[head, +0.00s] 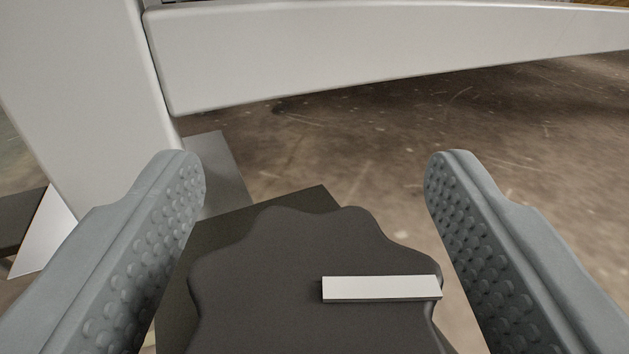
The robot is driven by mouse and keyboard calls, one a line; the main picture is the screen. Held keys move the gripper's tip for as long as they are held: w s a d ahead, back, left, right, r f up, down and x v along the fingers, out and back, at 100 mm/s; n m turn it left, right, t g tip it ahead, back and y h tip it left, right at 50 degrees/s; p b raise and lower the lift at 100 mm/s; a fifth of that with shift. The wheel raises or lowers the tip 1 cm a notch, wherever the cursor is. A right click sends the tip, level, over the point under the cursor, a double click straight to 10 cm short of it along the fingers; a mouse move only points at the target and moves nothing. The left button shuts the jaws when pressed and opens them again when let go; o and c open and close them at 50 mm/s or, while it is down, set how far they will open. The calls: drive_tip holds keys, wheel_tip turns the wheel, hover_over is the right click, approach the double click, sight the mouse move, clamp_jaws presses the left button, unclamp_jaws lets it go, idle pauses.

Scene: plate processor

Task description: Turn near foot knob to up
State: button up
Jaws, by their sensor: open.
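The near foot knob (270,290) is a dark grey, scalloped disc at the lower middle of the head view, its lower part cut off by the frame edge. A white raised bar (382,288) on its face runs from near the middle to the right rim, so it points right in the picture. My gripper (313,165) is open, with one grey studded finger on each side of the knob. A gap shows between the right finger and the knob's rim. I cannot tell whether the left finger touches the knob.
A dark square plate (309,200) lies behind the knob. A light grey upright post (85,90) stands at the left, and a light grey beam (380,55) crosses the top. Bare brown floor (350,150) shows below the beam and at the right.

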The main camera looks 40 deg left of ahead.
drive_tip(key=shift+c, duration=0.2)
drive_tip(key=c, duration=0.9)
drive_tip(key=shift+n+g+y, duration=0.3)
